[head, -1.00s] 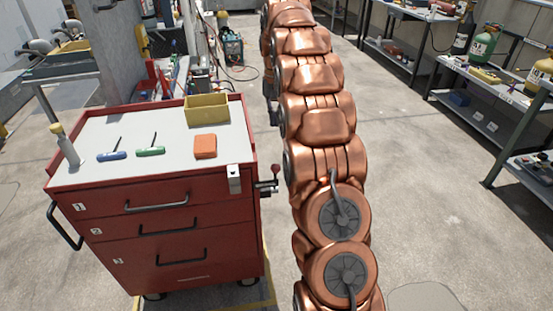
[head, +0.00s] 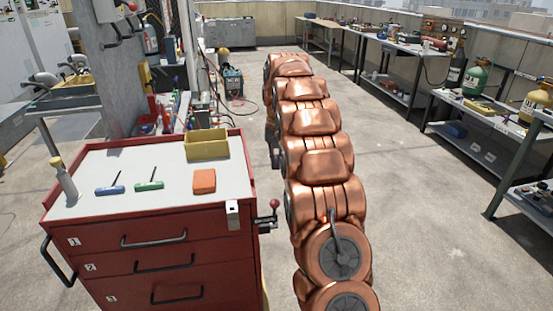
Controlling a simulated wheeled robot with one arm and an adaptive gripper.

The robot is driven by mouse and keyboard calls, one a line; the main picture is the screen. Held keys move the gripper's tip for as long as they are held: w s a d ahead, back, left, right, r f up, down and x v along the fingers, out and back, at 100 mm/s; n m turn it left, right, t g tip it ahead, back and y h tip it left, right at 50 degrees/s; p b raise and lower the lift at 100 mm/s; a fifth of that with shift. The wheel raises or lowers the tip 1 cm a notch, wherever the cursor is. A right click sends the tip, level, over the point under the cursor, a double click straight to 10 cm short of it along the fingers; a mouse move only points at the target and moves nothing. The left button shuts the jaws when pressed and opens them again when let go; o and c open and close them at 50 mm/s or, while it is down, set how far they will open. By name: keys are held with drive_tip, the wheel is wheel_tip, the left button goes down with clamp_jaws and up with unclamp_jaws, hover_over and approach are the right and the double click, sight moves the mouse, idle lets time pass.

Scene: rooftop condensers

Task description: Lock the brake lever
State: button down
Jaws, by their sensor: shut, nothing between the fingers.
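The brake lever (head: 272,212) is a short dark lever with a red knob, mounted on the right side of the red tool cart (head: 165,244).
On the cart top are a yellow bin (head: 206,145), an orange block (head: 204,181), blue (head: 110,190) and green (head: 149,185) handled tools and a bottle (head: 64,180). A workbench (head: 470,108) with gas cylinders stands right. The floor between (head: 420,210) is clear.

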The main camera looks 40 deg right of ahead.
drive_tip(key=s+a+f+p, duration=0.1)
drive_tip(key=s+a+f, duration=0.1)
drive_tip(key=f, duration=0.6)
drive_tip(key=shift+s+a, duration=0.35)
drive_tip(key=shift+s, duration=0.35)
drive_tip(key=shift+s, duration=0.15)
